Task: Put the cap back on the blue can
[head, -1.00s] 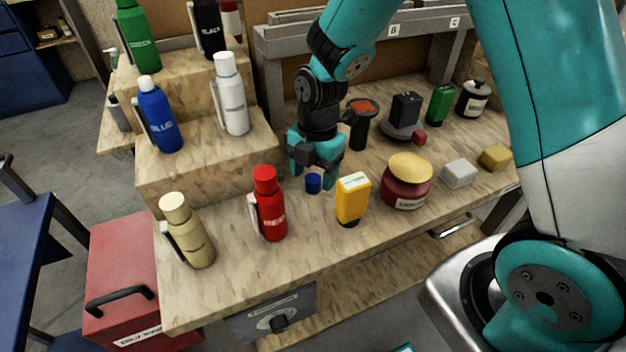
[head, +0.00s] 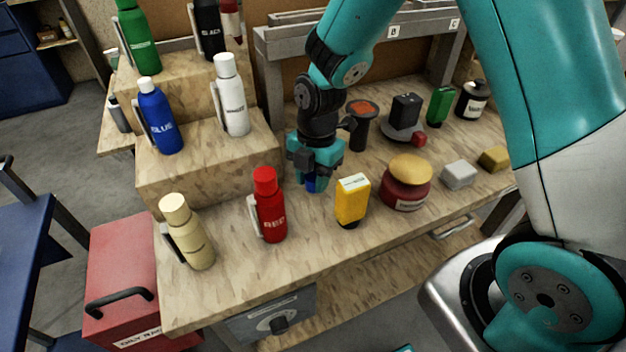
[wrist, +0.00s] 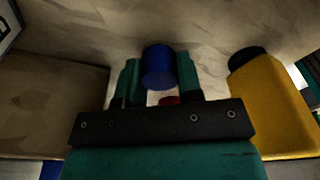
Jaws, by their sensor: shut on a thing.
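The blue cap (head: 310,185) is between the fingers of my gripper (head: 314,180), low over the bench top behind the red can. In the wrist view the blue cap (wrist: 159,67) sits between the two teal fingertips of my gripper (wrist: 160,80), which is shut on it. I cannot tell whether the cap still touches the bench. The blue can (head: 160,118) stands upright on the lower step at the left, with a white top on it and no blue cap.
The white can (head: 232,98) stands beside the blue can on the step (head: 205,170). The red can (head: 269,207), yellow bottle (head: 352,202) and beige can (head: 188,233) stand along the bench front. A jar (head: 406,185) stands to the right. Bare bench lies between beige and red cans.

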